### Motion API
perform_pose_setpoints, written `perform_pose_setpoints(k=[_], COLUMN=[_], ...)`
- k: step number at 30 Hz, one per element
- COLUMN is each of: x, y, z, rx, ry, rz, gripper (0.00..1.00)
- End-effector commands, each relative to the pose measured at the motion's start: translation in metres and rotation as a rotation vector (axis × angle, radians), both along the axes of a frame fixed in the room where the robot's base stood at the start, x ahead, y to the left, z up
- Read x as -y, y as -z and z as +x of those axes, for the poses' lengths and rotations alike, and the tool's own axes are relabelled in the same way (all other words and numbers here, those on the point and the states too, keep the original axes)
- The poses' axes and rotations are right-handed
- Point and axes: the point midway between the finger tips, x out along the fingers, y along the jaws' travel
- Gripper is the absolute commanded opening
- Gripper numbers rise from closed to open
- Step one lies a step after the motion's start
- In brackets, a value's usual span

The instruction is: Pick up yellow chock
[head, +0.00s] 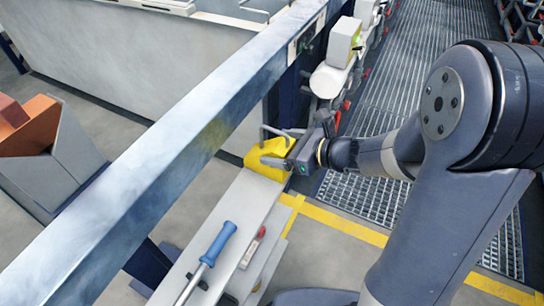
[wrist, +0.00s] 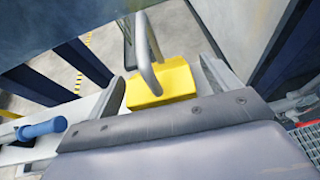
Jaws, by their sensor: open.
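The yellow chock (head: 266,158) sits at the far end of a narrow grey shelf, with a bent metal handle rising from it. My gripper (head: 277,150) is at the chock, coming in from the right in the head view. In the wrist view the chock (wrist: 165,82) lies between my two open fingers (wrist: 166,80), with the handle standing up in front of it. The fingers are apart on either side; I cannot tell whether either one touches the chock.
A long metal beam (head: 170,140) runs close along the shelf's left side. Metal grating (head: 385,75) covers the floor at the right.

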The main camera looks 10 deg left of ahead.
Motion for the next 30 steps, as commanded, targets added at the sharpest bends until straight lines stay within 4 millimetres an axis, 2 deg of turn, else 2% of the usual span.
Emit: perform_pose_setpoints(k=[4,11,30], x=[-0.0103,-0.0107,-0.0105], y=[0.0051,0.0051,0.0050], z=[0.0038,0.0045,0.0043], rx=[-0.001,0.000,0.000], ry=[-0.001,0.001,0.001], rz=[-0.001,-0.001,-0.001], gripper=[0.84,0.84,0.32])
